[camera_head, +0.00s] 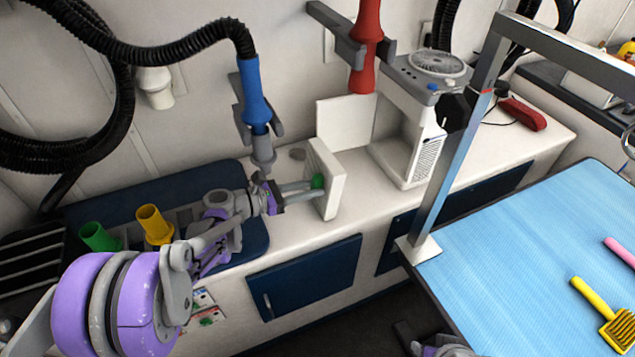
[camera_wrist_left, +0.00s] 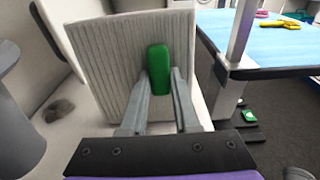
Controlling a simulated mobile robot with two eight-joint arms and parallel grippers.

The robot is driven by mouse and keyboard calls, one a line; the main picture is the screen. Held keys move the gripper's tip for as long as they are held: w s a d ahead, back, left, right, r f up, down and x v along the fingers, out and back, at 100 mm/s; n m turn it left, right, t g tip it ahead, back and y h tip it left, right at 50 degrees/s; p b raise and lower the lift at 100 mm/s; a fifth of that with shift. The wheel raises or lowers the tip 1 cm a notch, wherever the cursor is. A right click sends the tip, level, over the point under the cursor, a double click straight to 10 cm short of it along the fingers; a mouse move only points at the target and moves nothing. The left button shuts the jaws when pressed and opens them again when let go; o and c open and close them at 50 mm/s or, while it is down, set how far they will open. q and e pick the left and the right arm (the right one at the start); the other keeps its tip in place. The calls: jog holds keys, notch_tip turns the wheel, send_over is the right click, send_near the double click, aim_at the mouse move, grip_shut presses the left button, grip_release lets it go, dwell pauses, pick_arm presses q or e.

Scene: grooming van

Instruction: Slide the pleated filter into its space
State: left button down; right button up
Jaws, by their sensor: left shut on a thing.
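My left gripper (camera_head: 314,188) is shut on the green grip of the pleated filter (camera_head: 330,196) and holds it upright above the white counter. In the left wrist view the filter (camera_wrist_left: 105,60) shows its grey pleats and white frame, with the green grip (camera_wrist_left: 158,70) between the fingers. The white fan unit (camera_head: 388,157) stands to the right of the filter, apart from it, with an open hollow facing left. A white panel (camera_head: 345,122) stands open beside it. Part of my right arm shows at the bottom edge; its fingers are not clear.
A blue nozzle (camera_head: 254,92) on a black hose hangs close above my left wrist. A red nozzle (camera_head: 366,45) hangs above the unit. A metal post (camera_head: 445,165) and the blue grooming table (camera_head: 540,240) stand at right. A grey tuft (camera_wrist_left: 58,110) lies on the counter.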

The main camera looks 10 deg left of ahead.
aim_at(324, 172)
pick_arm(q)
jog(key=shift+r, duration=0.15)
jog(key=shift+r+p, duration=1.65)
jog(key=shift+r, duration=0.75)
jog(key=shift+f, duration=0.1)
